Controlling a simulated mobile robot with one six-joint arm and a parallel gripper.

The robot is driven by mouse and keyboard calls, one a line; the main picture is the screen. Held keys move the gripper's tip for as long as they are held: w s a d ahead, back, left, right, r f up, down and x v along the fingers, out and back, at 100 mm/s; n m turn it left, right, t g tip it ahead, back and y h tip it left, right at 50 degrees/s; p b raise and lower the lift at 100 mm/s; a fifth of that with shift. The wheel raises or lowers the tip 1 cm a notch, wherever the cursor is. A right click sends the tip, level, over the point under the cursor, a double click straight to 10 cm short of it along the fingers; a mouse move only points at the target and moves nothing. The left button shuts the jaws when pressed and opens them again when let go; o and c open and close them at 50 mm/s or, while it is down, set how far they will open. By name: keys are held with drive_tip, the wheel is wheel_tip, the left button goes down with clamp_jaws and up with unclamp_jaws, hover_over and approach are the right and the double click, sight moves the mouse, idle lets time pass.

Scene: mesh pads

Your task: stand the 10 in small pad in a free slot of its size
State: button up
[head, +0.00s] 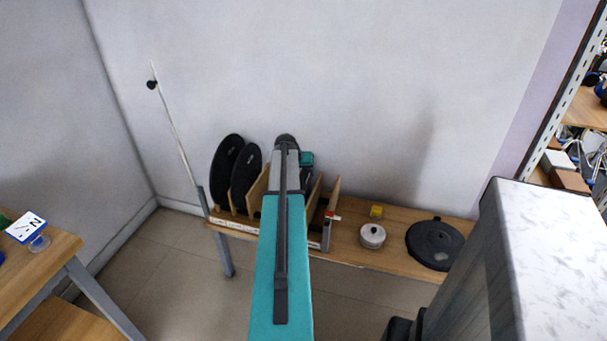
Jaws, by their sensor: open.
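A black round pad (435,244) lies flat on the wooden bench at the right; I cannot read a size on it. A wooden slotted rack (245,222) stands on the bench against the wall. Two black pads stand upright at its left end, a larger one (226,170) and a smaller one (246,180). Wooden dividers (332,199) show at its right end, with gaps between them. My teal and grey arm reaches over the rack and hides its middle slots. My gripper's fingers are hidden behind the arm. Slot labels on the front strip are too small to read.
A small white round tin (372,236) and a yellow block (376,211) stand on the bench between rack and flat pad. A thin pole (172,125) rises left of the rack. Another table (45,245) is at the left; a shelf unit (580,110) is at the right.

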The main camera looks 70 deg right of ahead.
drive_tip(key=v, duration=1.2)
drive_tip(key=shift+a+r+b, duration=0.15)
drive_tip(key=shift+r+b, duration=0.05)
drive_tip(key=shift+b, duration=0.15)
drive_tip(key=shift+w, duration=0.1)
idle(0.5)
